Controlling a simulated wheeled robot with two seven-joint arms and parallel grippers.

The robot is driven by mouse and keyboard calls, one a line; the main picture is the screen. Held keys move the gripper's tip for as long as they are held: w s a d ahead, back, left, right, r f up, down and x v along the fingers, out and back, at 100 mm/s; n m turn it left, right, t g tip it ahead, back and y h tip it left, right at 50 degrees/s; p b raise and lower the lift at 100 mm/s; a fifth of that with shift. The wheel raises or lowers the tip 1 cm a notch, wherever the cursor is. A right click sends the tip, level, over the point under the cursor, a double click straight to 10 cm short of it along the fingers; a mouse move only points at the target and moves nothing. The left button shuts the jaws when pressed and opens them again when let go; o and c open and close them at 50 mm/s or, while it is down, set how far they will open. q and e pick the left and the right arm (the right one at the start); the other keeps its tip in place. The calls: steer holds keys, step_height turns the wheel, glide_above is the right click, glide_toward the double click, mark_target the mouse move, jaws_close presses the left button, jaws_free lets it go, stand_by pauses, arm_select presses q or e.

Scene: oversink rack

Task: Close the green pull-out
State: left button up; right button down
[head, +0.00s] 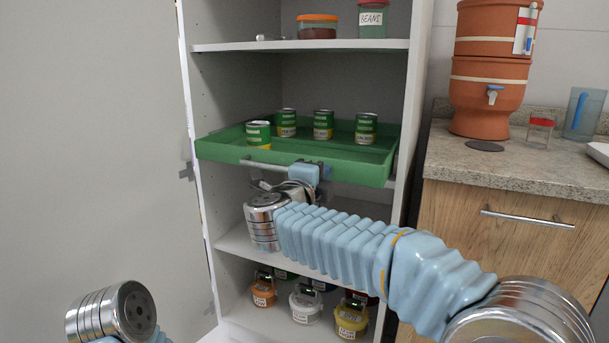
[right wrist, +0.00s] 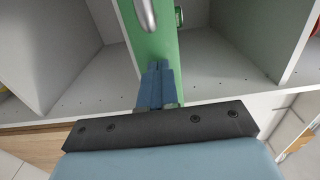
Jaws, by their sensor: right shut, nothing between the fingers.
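The green pull-out (head: 225,147) is a shallow tray at mid-height in the tall cabinet, with its front standing forward of the shelf edges. Several green cans stand in it, one can (head: 258,135) near its front left. A silver bar handle (head: 262,165) runs along its front; its end also shows in the right wrist view (right wrist: 147,14). My right gripper (head: 322,168) is shut and empty at the front panel, by the handle's right part. In the right wrist view its closed fingertips (right wrist: 157,66) are against or just before the green panel (right wrist: 155,42); contact is unclear. My left gripper is out of view.
A shelf (head: 300,46) above holds containers. A stone counter (head: 510,165) with a clay water dispenser (head: 490,95) is at the right. An open door or panel (head: 95,150) lies left.

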steer(key=p, duration=0.6)
glide_toward(340, 156)
steer(key=w+d, duration=0.1)
steer(key=w+d+r, duration=0.2)
steer(key=shift+w, duration=0.35)
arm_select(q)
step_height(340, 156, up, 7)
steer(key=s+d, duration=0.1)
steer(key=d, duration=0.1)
arm_select(e)
steer(key=shift+w+d+r, duration=0.1)
steer(key=shift+d+r, duration=0.1)
